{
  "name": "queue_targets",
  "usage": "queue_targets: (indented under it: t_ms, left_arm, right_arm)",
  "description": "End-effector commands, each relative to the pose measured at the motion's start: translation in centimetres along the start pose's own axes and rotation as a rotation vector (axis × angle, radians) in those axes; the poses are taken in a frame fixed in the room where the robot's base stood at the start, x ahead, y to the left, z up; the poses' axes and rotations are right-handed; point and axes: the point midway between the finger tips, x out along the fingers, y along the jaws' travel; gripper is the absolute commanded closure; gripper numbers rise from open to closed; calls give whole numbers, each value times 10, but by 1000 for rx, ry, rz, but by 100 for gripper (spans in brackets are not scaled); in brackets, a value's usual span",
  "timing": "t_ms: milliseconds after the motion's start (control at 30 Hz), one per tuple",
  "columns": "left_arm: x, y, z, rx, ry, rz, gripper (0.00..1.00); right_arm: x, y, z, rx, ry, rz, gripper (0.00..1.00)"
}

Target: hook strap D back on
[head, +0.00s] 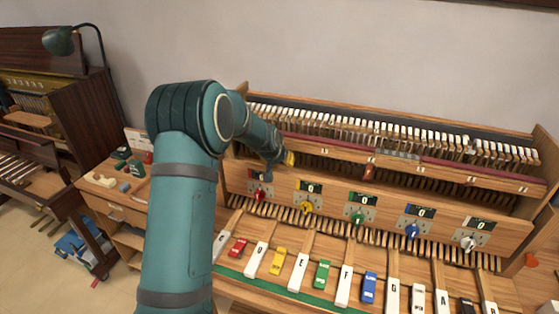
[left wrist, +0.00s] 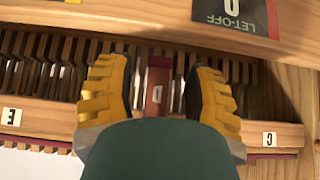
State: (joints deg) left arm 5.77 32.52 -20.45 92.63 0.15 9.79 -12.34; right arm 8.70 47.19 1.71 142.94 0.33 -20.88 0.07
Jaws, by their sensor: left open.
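My left gripper (head: 288,158) is up at the action rail above the keys in the head view, partly hidden by my arm. In the left wrist view my left gripper (left wrist: 159,78) is open, one yellow finger on each side of a dark red strap-like piece (left wrist: 157,72) with a small pale tag. This piece stands between the rail labels E and C. Its letter is too small to read, and its lower end is hidden behind the gripper body. The fingers look apart from it. I cannot tell whether it is hooked. My right gripper is in neither view.
A wooden rail (left wrist: 40,118) with letter labels runs across the left wrist view. A LET-OFF display (left wrist: 237,14) is close by. In the head view a panel with coloured knobs and displays stands above the lettered keys (head: 299,272). A red-brown tab (head: 369,172) hangs further right.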

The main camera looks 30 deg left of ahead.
Motion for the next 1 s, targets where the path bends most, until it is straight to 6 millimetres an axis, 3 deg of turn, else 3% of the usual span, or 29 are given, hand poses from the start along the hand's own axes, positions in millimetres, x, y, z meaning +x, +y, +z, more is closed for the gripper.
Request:
queue_targets:
  t_ms: [300,500,700,1000]
  left_arm:
    - [-63,2,-2,1,4,4,47]
    - [-95,2,-1,3,2,3,47]
    - [-109,1,0,1,0,1,47]
    - [-111,0,1,0,-1,1,47]
  right_arm:
    - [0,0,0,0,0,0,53]
    - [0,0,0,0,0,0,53]
    - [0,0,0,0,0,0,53]
    - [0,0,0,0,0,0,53]
